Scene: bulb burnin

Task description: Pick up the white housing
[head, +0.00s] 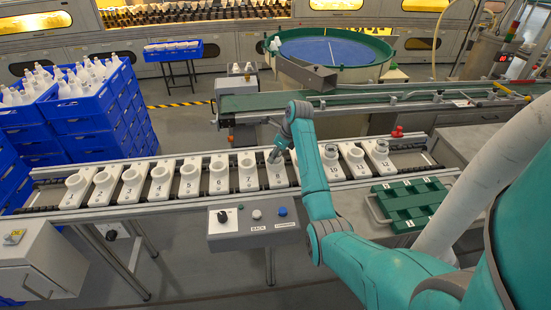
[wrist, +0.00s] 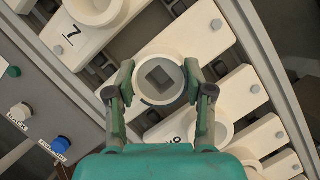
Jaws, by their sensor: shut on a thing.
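A white housing (wrist: 160,78), a round ring with a dark square recess, sits between the two fingers of my gripper (wrist: 160,80) in the wrist view. The fingers are shut on its left and right sides. It is over one of the white plates on the conveyor, between the plate marked 7 (wrist: 75,42) and another plate on the right. I cannot tell whether it still touches the plate. In the head view my gripper (head: 275,155) is low over the plate marked 8 (head: 278,181), and the housing there is mostly hidden.
Several numbered plates with round white parts line the conveyor, close on both sides. A control box (head: 252,222) with knob and buttons stands in front. A green tray (head: 411,203) lies at right. Blue crates (head: 85,122) with white bottles stand at left. Another conveyor (head: 330,101) runs behind.

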